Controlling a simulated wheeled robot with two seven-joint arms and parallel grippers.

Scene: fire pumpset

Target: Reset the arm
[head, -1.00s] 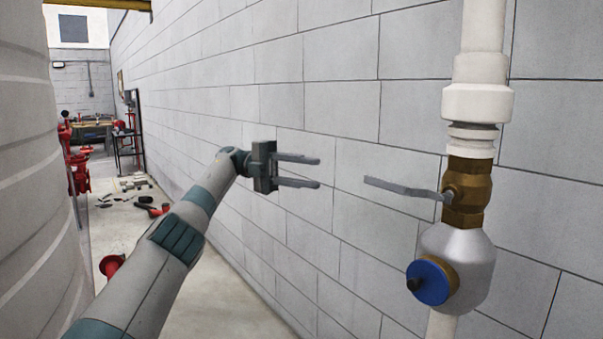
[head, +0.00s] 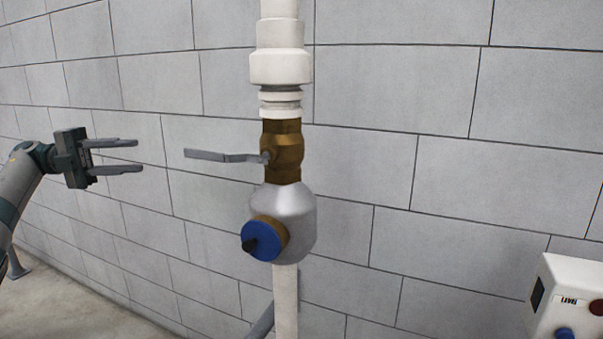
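My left gripper (head: 138,156) is at the left of the head view, with its two grey fingers apart and nothing between them. It points right, toward the grey lever handle (head: 215,156) of a brass valve (head: 283,152). A visible gap separates the fingertips from the lever's free end. The lever sticks out to the left of the valve, roughly level. My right gripper is not in view.
The valve sits on a white vertical pipe (head: 281,52), above a silver fitting (head: 290,212) with a blue cap (head: 262,241). A white control box (head: 572,295) is at the lower right. A grey block wall (head: 400,140) stands behind. Floor shows at lower left.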

